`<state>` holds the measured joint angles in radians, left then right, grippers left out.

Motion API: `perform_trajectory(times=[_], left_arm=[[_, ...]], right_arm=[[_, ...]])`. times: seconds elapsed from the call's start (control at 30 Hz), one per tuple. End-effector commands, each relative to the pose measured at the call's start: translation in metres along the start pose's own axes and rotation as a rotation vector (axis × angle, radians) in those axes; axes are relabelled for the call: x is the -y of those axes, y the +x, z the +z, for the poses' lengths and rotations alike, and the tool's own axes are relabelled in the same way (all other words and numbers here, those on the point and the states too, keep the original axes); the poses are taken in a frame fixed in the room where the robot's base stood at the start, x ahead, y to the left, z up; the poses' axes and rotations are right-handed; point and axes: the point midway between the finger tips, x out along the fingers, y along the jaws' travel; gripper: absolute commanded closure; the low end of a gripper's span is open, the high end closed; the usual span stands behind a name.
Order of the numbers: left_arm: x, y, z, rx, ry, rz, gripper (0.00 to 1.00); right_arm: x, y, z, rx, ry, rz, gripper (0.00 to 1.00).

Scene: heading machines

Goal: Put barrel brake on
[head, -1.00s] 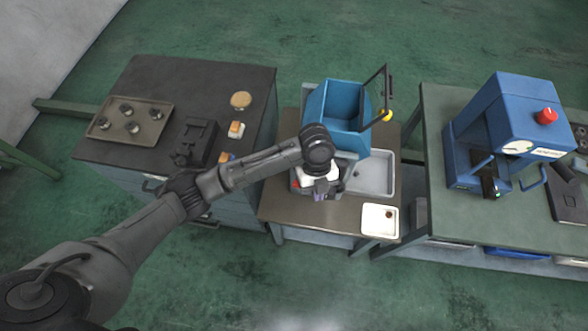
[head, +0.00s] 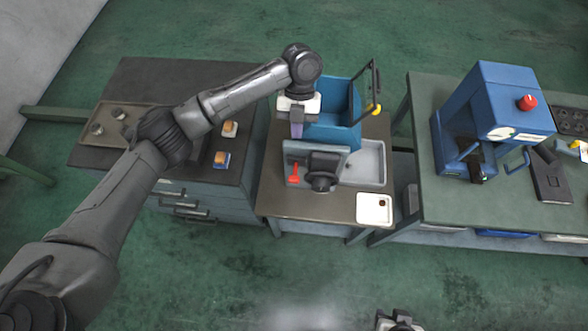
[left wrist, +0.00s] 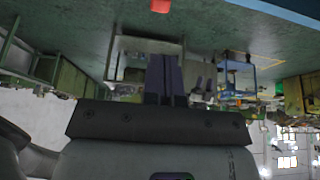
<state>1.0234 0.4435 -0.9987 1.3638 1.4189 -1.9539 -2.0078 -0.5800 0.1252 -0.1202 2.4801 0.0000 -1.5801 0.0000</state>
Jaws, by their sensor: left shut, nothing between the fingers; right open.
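A grey machine (head: 325,165) with a blue open-topped hopper (head: 338,100) behind it stands on the middle bench. A small red lever (head: 293,177), which may be the barrel brake, is on the left of its front. I cannot tell from its look whether the brake is on. My left gripper (head: 297,130) is shut and empty, pointing down above and behind the red lever, apart from it. In the left wrist view its fingers (left wrist: 164,75) are together, and a red patch (left wrist: 160,5) shows at the top edge. My right gripper (head: 400,320) is open at the bottom edge, partly cut off.
A black-framed guard (head: 375,85) with a yellow knob stands right of the hopper. A white tray (head: 375,209) sits at the bench's front right. A blue press (head: 495,115) stands on the right bench. My left arm crosses the left cabinet (head: 130,80).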

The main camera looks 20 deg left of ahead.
Motion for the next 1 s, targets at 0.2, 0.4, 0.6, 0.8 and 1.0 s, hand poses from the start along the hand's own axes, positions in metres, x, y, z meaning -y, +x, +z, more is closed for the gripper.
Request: perform_trajectory(times=[0.2,0.4,0.6,0.8,1.0], left_arm=[[0.0,0.004,0.0,0.0,-0.001,0.0,1.0],[0.0,0.029,-0.001,-0.002,0.0,0.001,1.0],[0.0,0.067,-0.002,-0.003,-0.001,0.001,1.0],[0.0,0.102,-0.002,-0.002,-0.001,0.001,1.0],[0.0,0.126,-0.001,-0.001,-0.001,0.0,1.0]], right_arm=[[0.0,-0.001,0.0,0.0,0.0,0.0,0.57],[0.0,-0.007,-0.003,0.0,0.002,-0.001,0.57],[0.001,-0.015,-0.005,-0.001,0.006,-0.004,0.57],[0.002,-0.022,-0.007,-0.001,0.008,-0.006,0.57],[0.001,-0.028,-0.009,-0.001,0.008,-0.006,0.57]])
